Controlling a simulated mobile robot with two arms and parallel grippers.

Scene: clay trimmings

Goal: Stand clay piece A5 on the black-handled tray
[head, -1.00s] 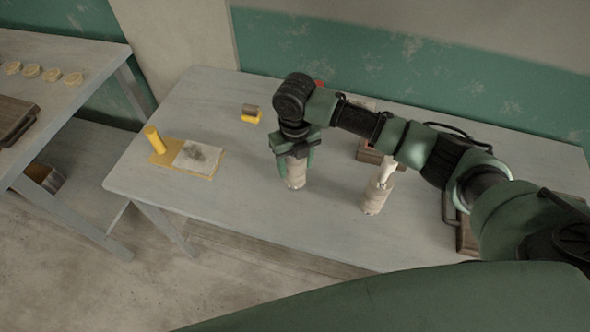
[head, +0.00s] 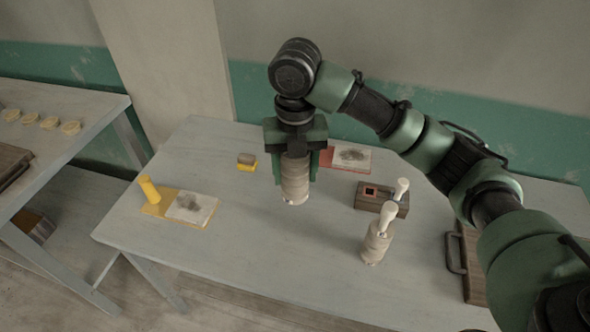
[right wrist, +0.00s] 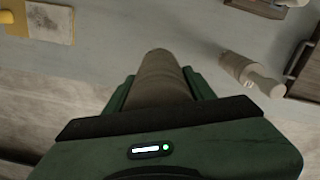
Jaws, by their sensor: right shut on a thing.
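My right gripper (head: 295,165) is shut on a pale, banded cylindrical clay piece (head: 294,188), held upright above the grey table. The same piece (right wrist: 160,78) shows between the fingers in the right wrist view. I cannot read any label on it, so I cannot tell whether it is A5. A brown wooden tray with a dark handle (head: 472,262) lies at the right of the table, partly hidden by my right arm. It also shows at the right edge of the right wrist view (right wrist: 306,72). My left gripper is not in view.
A similar clay piece with a white knobbed top (head: 376,243) stands between gripper and tray. Behind it is a brown box (head: 370,199) with a white knob. A yellow board (head: 155,209), a yellow-and-brown block (head: 246,162) and a red-edged pad (head: 352,157) lie around.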

